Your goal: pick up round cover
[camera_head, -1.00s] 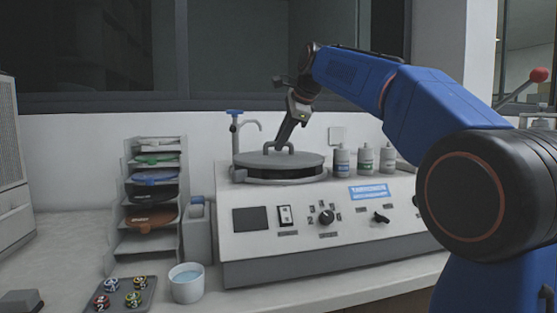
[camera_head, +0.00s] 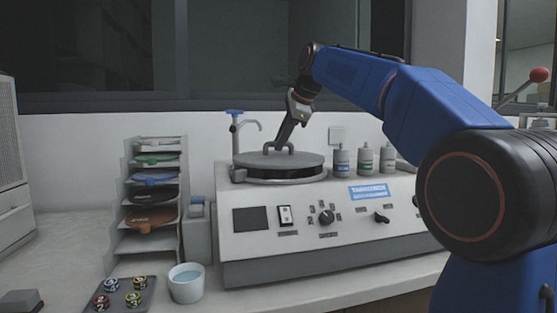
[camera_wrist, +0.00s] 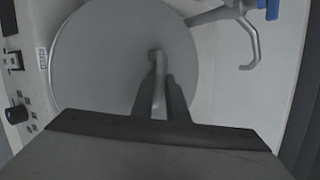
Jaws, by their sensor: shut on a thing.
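The round cover (camera_head: 306,160) is a flat grey disc with a raised bar handle. My gripper (camera_head: 280,147) reaches down from above and is shut on the handle. In the wrist view the cover (camera_wrist: 105,60) fills the upper middle, and the two dark fingers of my gripper (camera_wrist: 160,98) stand on either side of the handle (camera_wrist: 157,68). A dark gap shows under the cover's front edge in the head view.
A faucet with a blue top (camera_head: 236,125) stands close behind the cover at left. Several small bottles (camera_head: 365,160) stand to its right. A rack of coloured discs (camera_head: 150,190), a cup (camera_head: 187,284) and a tray of small parts (camera_head: 128,292) are on the left.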

